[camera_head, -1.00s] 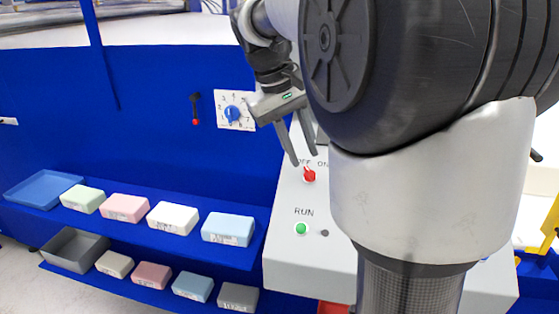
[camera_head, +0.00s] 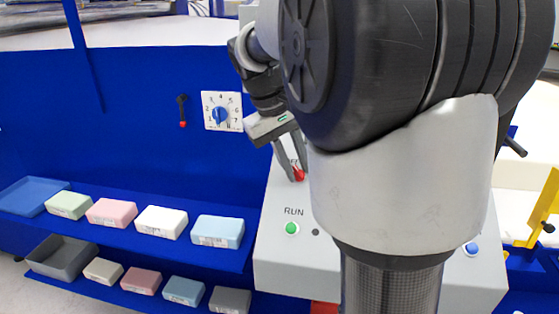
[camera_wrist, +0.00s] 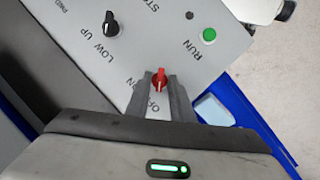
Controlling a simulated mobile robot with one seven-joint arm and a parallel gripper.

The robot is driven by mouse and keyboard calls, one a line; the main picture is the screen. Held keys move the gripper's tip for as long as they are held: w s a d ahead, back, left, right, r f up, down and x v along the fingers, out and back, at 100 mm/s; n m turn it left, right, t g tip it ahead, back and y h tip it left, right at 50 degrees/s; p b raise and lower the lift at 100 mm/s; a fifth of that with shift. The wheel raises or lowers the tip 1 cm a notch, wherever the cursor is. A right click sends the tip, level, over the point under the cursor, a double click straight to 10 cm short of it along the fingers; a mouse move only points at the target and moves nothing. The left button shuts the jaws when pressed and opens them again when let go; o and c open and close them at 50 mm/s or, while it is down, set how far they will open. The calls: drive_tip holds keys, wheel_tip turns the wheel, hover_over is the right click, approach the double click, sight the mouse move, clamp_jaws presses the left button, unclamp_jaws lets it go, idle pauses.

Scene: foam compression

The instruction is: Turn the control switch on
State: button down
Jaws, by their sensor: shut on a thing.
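The control switch is a red rotary knob (camera_head: 298,175) on the sloped grey control panel (camera_head: 270,262). In the wrist view the red knob (camera_wrist: 159,78) sits between my two fingertips, beside partly covered OFF and ON lettering. My gripper (camera_head: 296,178) reaches down to the panel, its fingers on either side of the knob and shut on it. In the wrist view my gripper (camera_wrist: 160,86) also closes around the knob. The knob's handle lies roughly in line with the fingers there. The lettering by the knob is mostly hidden in the head view.
A green RUN button (camera_head: 292,228) is on the panel below the knob. A black LOW/UP selector (camera_wrist: 111,28) is nearby. Coloured foam blocks (camera_head: 162,222) line shelves at left.

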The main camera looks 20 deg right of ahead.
drive_tip(key=m, duration=0.1)
drive_tip(key=m+y+p, duration=0.1)
drive_tip(key=m, duration=0.2)
drive_tip(key=shift+d+r+y+p, duration=0.2)
drive_tip(key=shift+d+y+p, duration=0.05)
drive_tip(key=shift+y+p, duration=0.15)
drive_tip(key=m, duration=0.1)
drive_tip(key=m+t+y, duration=0.1)
drive_tip(key=m, duration=0.1)
drive_tip(key=m+y, duration=0.1)
drive_tip(key=m, duration=0.1)
drive_tip(key=shift+s+d+t, duration=0.15)
drive_tip(key=shift+d+t, duration=0.1)
drive_tip(key=shift+t, duration=0.05)
drive_tip(key=m+t, duration=0.1)
drive_tip(key=m, duration=0.1)
drive_tip(key=m+t+y, duration=0.1)
drive_tip(key=m, duration=0.2)
drive_tip(key=shift+s+d+f, duration=0.1)
drive_tip(key=shift+s+f, duration=0.05)
drive_tip(key=shift+s, duration=0.05)
drive_tip(key=c, duration=1.9)
unclamp_jaws()
drive_tip(key=p+v, duration=0.2)
drive_tip(key=v, duration=1.5)
drive_tip(key=shift+s+d, duration=0.25)
